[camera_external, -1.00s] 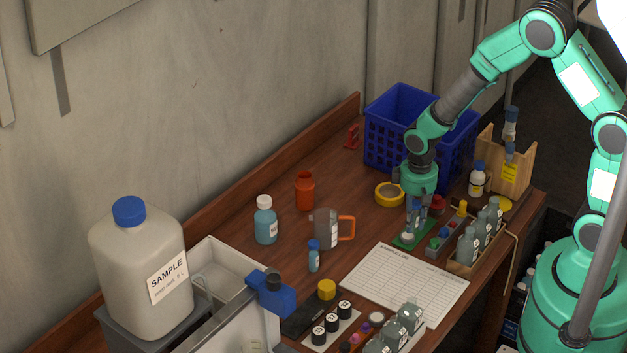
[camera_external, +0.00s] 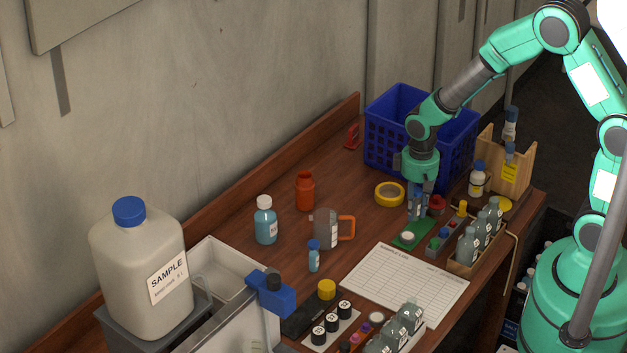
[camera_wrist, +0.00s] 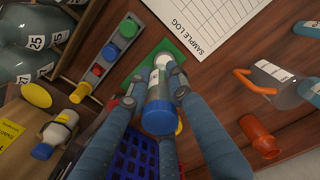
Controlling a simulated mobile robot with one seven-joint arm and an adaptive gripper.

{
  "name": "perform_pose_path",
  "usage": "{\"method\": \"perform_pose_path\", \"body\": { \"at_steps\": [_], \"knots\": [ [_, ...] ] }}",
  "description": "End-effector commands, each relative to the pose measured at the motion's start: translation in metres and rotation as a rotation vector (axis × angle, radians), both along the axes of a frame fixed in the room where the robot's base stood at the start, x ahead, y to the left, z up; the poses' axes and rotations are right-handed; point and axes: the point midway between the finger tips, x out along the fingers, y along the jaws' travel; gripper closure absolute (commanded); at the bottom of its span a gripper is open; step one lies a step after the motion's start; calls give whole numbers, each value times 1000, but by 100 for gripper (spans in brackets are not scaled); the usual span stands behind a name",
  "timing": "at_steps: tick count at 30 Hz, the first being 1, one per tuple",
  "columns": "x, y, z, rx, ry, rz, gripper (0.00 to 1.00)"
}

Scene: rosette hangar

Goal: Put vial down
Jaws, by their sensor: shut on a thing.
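My gripper (camera_wrist: 153,88) is shut on a blue-capped vial (camera_wrist: 158,118) with a pale label. In the external view my gripper (camera_external: 416,207) is above the back part of a small green mat (camera_external: 401,243). The vial there is mostly hidden among the fingers. A white round piece (camera_external: 407,236) lies on the mat and also shows in the wrist view (camera_wrist: 163,60), just beyond the vial's lower end. The vial appears raised above the mat; I cannot tell the exact gap.
A holder with coloured caps (camera_external: 436,243) and a wooden rack of grey bottles (camera_external: 462,268) stand right of the mat. Yellow tape (camera_external: 389,194) and a blue crate (camera_external: 377,152) are behind. A sample log sheet (camera_external: 405,285) lies in front, and an orange-handled mug (camera_external: 327,229) stands left.

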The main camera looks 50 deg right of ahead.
Motion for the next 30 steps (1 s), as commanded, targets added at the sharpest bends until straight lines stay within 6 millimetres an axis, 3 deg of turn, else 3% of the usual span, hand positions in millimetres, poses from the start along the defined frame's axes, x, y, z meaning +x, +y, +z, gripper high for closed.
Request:
{"method": "perform_pose_path", "body": {
  "at_steps": [13,30],
  "knots": [
    [1,0,71,0,-4,0,98],
    [53,37,81,0,0,22,98]
  ]
}}
